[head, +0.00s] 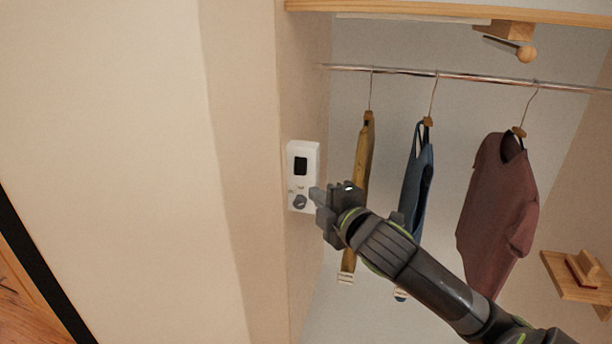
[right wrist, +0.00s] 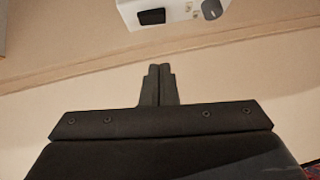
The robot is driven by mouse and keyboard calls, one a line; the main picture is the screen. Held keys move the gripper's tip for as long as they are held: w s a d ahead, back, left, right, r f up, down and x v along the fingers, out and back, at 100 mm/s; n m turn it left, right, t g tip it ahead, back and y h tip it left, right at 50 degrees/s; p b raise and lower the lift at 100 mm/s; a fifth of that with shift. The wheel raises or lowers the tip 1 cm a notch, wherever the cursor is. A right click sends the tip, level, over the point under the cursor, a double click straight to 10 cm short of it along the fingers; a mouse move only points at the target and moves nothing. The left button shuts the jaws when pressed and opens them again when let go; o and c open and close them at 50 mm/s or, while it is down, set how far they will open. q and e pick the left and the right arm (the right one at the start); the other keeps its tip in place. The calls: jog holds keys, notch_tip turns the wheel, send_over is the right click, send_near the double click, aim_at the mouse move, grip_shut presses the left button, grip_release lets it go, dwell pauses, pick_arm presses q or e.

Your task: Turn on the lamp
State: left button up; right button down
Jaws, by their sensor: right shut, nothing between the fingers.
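A white wall panel (head: 303,176) with a black window and a grey knob (head: 299,202) is fixed to the beige side wall, left of the hanging clothes. My right gripper (head: 316,194) is shut and empty, its tips just right of the knob in the head view. In the right wrist view the shut fingers (right wrist: 158,84) point up the picture, and the panel (right wrist: 171,12) with its knob (right wrist: 211,9) lies beyond them, with a gap of wall between. No lamp that I can make out shows. My left gripper is not in view.
A wooden shelf (head: 574,280) stands at lower right. The left wall is bare.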

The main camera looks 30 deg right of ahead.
jog(key=p, duration=0.2)
send_near(297, 171)
jog(key=w+a, duration=0.3)
jog(key=w+d, duration=0.1)
jog(key=w+d+p, duration=0.1)
jog(key=d, duration=0.1)
jog(key=shift+w+f, duration=0.2)
jog(key=shift+w, duration=0.05)
jog(key=shift+w+d, duration=0.1)
jog(key=shift+d, duration=0.1)
jog(key=shift+f, duration=0.1)
